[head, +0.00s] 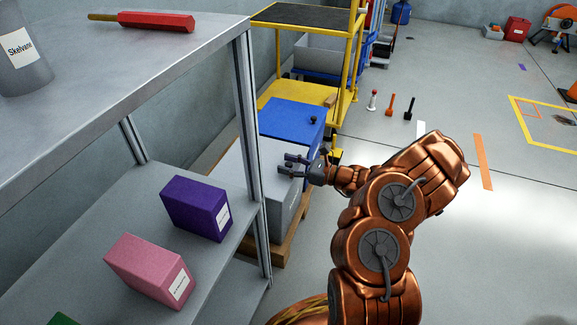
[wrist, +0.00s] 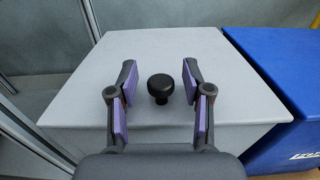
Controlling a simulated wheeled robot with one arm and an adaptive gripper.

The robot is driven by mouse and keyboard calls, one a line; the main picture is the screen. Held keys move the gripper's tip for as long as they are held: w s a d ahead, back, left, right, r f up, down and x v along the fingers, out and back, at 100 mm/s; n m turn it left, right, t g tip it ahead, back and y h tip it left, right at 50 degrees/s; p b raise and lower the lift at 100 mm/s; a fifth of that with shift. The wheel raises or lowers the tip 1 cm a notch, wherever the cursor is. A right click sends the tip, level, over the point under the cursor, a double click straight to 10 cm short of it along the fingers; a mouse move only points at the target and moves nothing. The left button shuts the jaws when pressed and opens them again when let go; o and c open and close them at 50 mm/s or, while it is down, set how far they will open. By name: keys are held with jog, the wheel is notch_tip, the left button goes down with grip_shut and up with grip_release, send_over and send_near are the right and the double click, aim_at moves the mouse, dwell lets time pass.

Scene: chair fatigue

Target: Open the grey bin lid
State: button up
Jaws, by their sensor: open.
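The grey bin (head: 274,195) stands beside the shelf post in the head view, with its flat light-grey lid (head: 236,172) on top. In the wrist view the lid (wrist: 160,65) lies flat on the bin and looks closed. A round black knob (wrist: 160,88) stands up near the lid's front edge. My gripper (head: 287,164) reaches over the lid from the right in the head view. In the wrist view my gripper (wrist: 160,80) is open, with one purple-padded finger on each side of the knob. There is a gap between each finger and the knob.
A blue bin (head: 292,122) with its own knob stands right behind the grey one. A metal shelf (head: 150,185) with a purple box (head: 196,207) and a pink box (head: 148,268) is close on the left. A yellow cart (head: 345,75) stands farther back. Floor on the right is mostly free.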

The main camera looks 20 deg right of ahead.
grip_shut()
dwell(0.4)
